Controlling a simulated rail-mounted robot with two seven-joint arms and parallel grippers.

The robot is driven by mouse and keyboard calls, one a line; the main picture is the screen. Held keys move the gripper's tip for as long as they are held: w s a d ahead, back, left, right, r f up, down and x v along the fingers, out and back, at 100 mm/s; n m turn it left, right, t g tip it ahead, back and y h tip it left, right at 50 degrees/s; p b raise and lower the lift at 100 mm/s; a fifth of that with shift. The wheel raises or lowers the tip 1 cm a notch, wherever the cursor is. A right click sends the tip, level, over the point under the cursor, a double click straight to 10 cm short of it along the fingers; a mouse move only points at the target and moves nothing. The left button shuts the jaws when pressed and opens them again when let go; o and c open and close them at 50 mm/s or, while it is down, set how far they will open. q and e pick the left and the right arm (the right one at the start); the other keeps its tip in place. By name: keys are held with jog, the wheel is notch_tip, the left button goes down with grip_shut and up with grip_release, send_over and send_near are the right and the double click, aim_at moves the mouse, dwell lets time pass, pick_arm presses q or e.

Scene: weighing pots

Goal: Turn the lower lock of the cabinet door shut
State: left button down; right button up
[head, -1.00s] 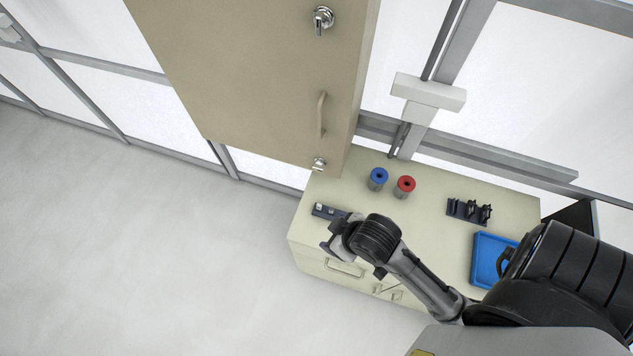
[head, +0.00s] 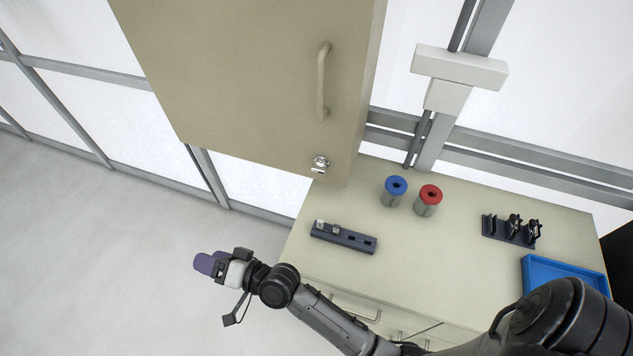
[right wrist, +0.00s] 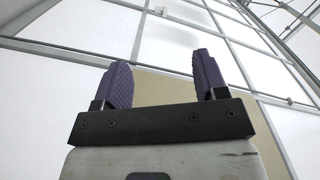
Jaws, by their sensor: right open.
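The beige cabinet door (head: 235,70) hangs above the counter, closed against its frame as far as I can see. Its lower lock (head: 320,163) is a small silver knob near the bottom right corner, below the handle (head: 322,82). My right gripper (head: 204,263) is left of the counter and below the lock, well apart from it. In the right wrist view its two purple fingers (right wrist: 160,85) are spread with nothing between them, and a beige surface (right wrist: 160,88) shows behind them. The upper lock is out of the head view. My left gripper is not in view.
A beige counter (head: 440,270) stands below the cabinet. On it are a dark slotted block (head: 343,237), a blue-topped pot (head: 394,191), a red-topped pot (head: 428,201), a dark rack (head: 511,230) and a blue tray (head: 555,271). Open floor lies left.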

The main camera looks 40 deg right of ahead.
jog(key=w+d+m+t+h, duration=0.1)
jog(key=d+m+t+h, duration=0.5)
jog(key=m, duration=0.6)
jog(key=m+g+h, duration=1.2)
jog(key=m+h, duration=1)
jog(key=m, duration=0.8)
send_near(320, 167)
jog(key=p+x, duration=0.2)
jog(key=x, duration=0.5)
jog(key=shift+w+d, duration=0.3)
jog(key=shift+d, duration=0.1)
jog(key=shift+c, duration=1.3)
jog(key=c, duration=0.7)
jog(key=shift+o, duration=0.2)
